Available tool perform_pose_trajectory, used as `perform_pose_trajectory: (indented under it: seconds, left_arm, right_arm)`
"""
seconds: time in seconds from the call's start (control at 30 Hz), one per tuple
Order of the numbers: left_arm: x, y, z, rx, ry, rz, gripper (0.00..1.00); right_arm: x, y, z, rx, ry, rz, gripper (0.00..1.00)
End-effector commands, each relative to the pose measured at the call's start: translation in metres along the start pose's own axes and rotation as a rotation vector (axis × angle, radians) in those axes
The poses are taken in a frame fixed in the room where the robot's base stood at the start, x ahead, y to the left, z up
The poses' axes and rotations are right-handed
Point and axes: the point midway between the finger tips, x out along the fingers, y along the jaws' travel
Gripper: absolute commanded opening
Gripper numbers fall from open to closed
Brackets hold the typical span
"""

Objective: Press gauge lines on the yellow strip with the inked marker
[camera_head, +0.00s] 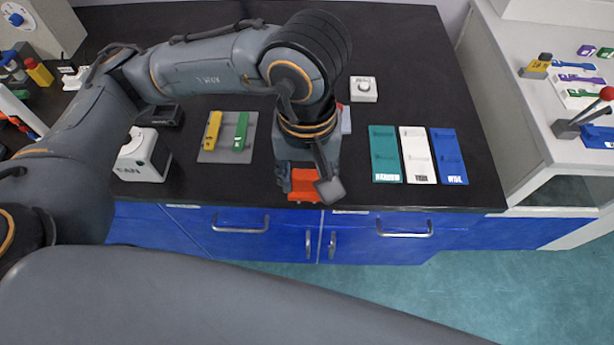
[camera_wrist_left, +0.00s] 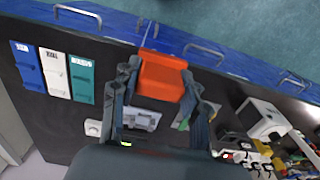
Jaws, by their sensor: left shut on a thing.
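My left gripper (camera_head: 304,187) is shut on an orange-red block (camera_head: 303,188), held near the front edge of the black table. The block also shows between the fingers in the left wrist view (camera_wrist_left: 162,76). It may be the marker; no inked face shows. The yellow strip (camera_head: 212,131) lies on a grey plate (camera_head: 226,154), to the left of the gripper and apart from it. A green strip (camera_head: 241,131) lies beside it on the plate. In the wrist view, a finger partly hides the plate area. My right gripper is not in view.
A white box (camera_head: 142,158) stands left of the plate. Teal (camera_head: 384,155), white (camera_head: 417,155) and blue (camera_head: 448,157) trays lie to the right. A small white device (camera_head: 363,89) sits behind. A pale grey object (camera_wrist_left: 140,117) lies behind the gripper. The right rear tabletop is clear.

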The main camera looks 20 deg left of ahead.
Motion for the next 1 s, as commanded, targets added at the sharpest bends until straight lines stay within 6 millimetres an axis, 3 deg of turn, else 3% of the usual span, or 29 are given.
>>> perform_pose_trajectory:
  seconds: [0.8, 1.0]
  left_arm:
    - [-0.085, 0.000, -0.001, 0.000, 0.002, 0.002, 0.25]
    - [-0.093, 0.000, 0.000, 0.000, 0.000, 0.000, 0.25]
  right_arm:
    - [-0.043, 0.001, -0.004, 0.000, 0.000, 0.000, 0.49]
    - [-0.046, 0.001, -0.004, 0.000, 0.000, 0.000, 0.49]
